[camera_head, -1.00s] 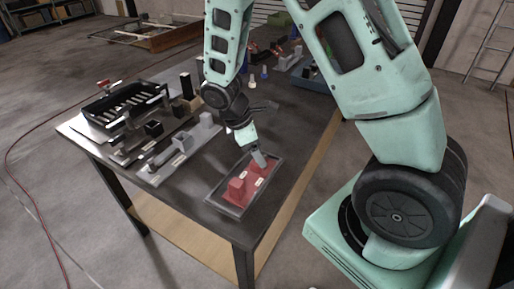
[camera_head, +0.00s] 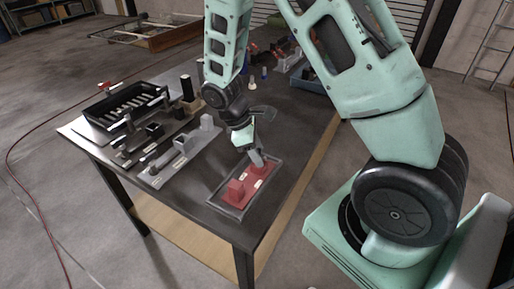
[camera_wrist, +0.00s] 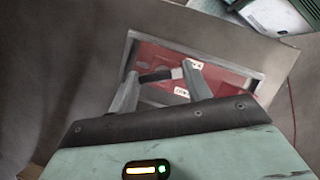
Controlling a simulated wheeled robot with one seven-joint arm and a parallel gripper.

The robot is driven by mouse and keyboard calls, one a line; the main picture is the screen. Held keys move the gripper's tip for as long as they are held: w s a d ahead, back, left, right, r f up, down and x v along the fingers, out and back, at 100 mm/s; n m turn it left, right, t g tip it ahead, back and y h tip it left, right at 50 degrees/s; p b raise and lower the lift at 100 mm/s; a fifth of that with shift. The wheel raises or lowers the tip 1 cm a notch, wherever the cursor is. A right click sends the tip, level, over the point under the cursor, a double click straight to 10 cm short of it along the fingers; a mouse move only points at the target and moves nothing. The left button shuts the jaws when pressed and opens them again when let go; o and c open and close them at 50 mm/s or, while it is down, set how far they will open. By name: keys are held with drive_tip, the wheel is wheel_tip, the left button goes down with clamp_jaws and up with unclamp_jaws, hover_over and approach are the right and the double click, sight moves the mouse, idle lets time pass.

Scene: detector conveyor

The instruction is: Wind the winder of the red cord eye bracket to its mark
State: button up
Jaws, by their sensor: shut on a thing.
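The red cord eye bracket (camera_head: 238,189) lies in a grey-rimmed tray (camera_head: 232,211) near the table's front corner. In the wrist view the red bracket (camera_wrist: 152,56) shows beyond my fingers, with small white labels on it. My gripper (camera_head: 258,160) reaches down to the far end of the bracket. In the wrist view my gripper (camera_wrist: 162,74) is shut on a short dark bar with a pale end, which looks like the winder (camera_wrist: 158,75). The fingers hide part of the bracket. I cannot make out the mark or the winder's angle to it.
Grey and black brackets (camera_head: 183,143) stand on plates left of the red one. A black slotted tray (camera_head: 122,101) is at the table's left. A blue bin (camera_head: 307,79) and small parts stand at the back. Bare table (camera_head: 290,120) lies to the right.

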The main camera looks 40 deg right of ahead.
drive_tip(key=m+p, duration=0.1)
drive_tip(key=m, duration=0.1)
drive_tip(key=m+g+y+p, duration=0.1)
drive_tip(key=m, duration=0.2)
drive_tip(key=shift+d+m+y, duration=0.15)
drive_tip(key=shift+m+y, duration=0.15)
idle(0.4)
drive_tip(key=o, duration=1)
drive_tip(key=shift+w+r, duration=0.35)
drive_tip(key=shift+r, duration=0.15)
drive_tip(key=b+v, duration=0.1)
drive_tip(key=v, duration=1.5)
drive_tip(key=shift+w+d+r+b, duration=0.1)
drive_tip(key=shift+w+r+b, duration=0.05)
drive_tip(key=shift+b, duration=0.15)
